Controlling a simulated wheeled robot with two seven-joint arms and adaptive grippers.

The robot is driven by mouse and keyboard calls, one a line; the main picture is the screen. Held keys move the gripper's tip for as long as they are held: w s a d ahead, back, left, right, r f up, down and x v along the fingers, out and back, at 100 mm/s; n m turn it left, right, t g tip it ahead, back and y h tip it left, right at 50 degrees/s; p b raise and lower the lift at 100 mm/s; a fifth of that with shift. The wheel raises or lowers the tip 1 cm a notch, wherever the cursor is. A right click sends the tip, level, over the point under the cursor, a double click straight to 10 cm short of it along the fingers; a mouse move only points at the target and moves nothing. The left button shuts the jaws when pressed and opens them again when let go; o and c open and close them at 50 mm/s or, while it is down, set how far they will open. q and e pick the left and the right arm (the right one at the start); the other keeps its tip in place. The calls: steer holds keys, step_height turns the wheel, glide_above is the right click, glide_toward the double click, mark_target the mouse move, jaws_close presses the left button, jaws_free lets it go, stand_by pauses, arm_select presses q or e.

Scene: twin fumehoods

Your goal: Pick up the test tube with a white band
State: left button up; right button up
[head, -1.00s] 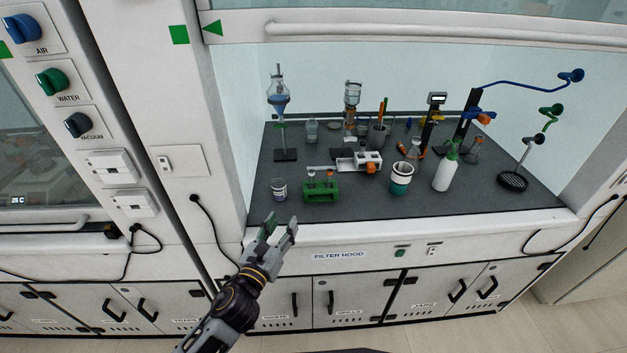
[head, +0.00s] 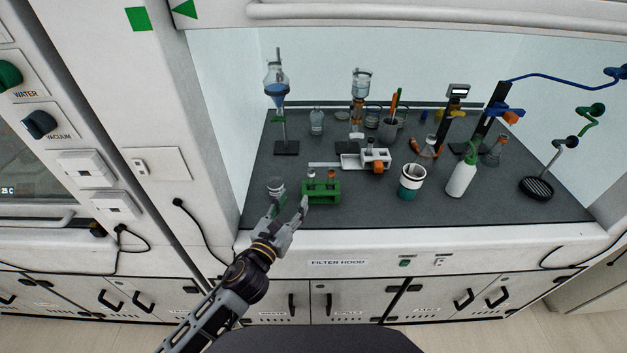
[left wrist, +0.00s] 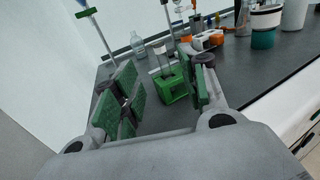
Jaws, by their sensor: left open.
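Two thin test tubes stand in a small green rack (head: 321,195) near the front left of the hood's dark worktop. The left wrist view shows clear tubes (left wrist: 165,62) above the green rack (left wrist: 176,90), and I cannot clearly make out which has a white band. My left gripper (head: 287,205) is open and empty, just in front and left of the rack. In the left wrist view its green-padded fingers (left wrist: 160,95) frame the rack, which lies beyond them. My right gripper is not in view.
A white-and-orange device (head: 367,160), a teal-banded cup (head: 411,182) and a white wash bottle (head: 462,178) stand to the right. The worktop front edge (head: 420,229) is clear.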

mark_target(310, 174)
arm_select(q)
steer(key=shift+s, duration=0.1)
steer(key=shift+p+x, duration=0.6)
steer(key=shift+x, duration=3.75)
steer(key=shift+p+x, duration=0.4)
steer(key=shift+x, duration=2.2)
steer(key=shift+a+r, duration=0.1)
